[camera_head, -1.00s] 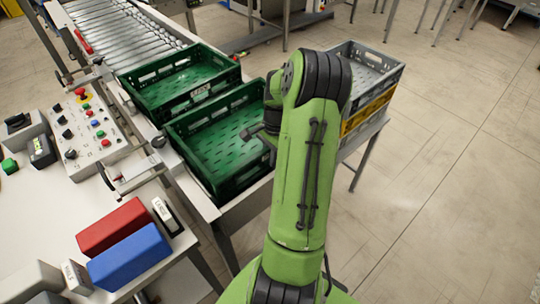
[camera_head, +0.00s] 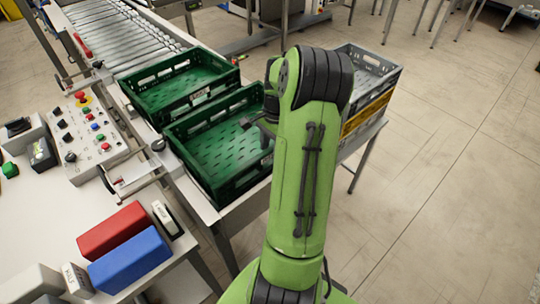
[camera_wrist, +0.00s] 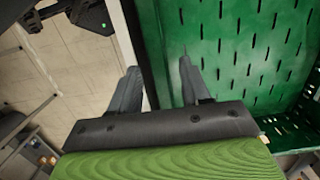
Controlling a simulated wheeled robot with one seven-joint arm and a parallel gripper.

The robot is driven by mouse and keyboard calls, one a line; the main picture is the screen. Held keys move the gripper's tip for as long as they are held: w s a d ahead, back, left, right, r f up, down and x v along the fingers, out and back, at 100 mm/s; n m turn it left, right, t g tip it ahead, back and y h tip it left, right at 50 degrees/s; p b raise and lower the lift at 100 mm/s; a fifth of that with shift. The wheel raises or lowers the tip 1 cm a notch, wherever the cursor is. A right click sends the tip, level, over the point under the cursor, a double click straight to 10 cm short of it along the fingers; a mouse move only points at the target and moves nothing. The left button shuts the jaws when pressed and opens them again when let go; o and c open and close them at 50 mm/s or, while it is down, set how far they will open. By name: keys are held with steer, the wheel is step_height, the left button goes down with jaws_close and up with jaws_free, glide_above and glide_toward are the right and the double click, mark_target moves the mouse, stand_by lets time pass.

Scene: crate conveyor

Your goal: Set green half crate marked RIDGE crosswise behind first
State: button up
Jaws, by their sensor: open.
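Two green half crates stand in a row at the end of the roller conveyor. The far crate (camera_head: 181,110) carries a small white label on its near wall, too small to read. The near crate (camera_head: 205,185) is empty, and I see no label on it. My gripper (camera_head: 262,127) is mostly hidden behind my arm, at the near crate's right side. In the wrist view my gripper (camera_wrist: 157,78) is open. Its right finger overlaps the green crate (camera_wrist: 245,50), and its left finger is over the pale edge and floor. I cannot tell whether it touches the wall.
A grey crate (camera_head: 372,62) sits on a yellow crate (camera_head: 368,108) on a stand at right. A control panel (camera_head: 88,135) is left of the green crates. A red block (camera_head: 113,228) and blue block (camera_head: 128,260) lie on the side table. Floor at right is clear.

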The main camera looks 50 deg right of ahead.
steer(key=r, duration=0.4)
steer(key=r+p, duration=0.1)
steer(key=r, duration=0.2)
steer(key=shift+s+d, duration=0.15)
steer(key=shift+d, duration=0.2)
steer(key=w+a+r+n+h, duration=0.1)
steer(key=a+r+n, duration=0.3)
steer(key=a, duration=0.4)
steer(key=w+a+r+n+h, duration=0.2)
steer(key=a+r+n, duration=0.25)
steer(key=a, duration=0.35)
steer(key=s+a+r+n+t, duration=0.1)
steer(key=s+a+n+t, duration=0.1)
steer(key=s+a+n, duration=0.3)
steer(key=s+a+r+n+t+y, duration=0.1)
steer(key=s+a+n+t, duration=0.2)
steer(key=s+a+n, duration=0.3)
steer(key=a+n, duration=0.1)
steer(key=a, duration=0.4)
steer(key=shift+s+y, duration=0.2)
steer(key=shift+y, duration=0.1)
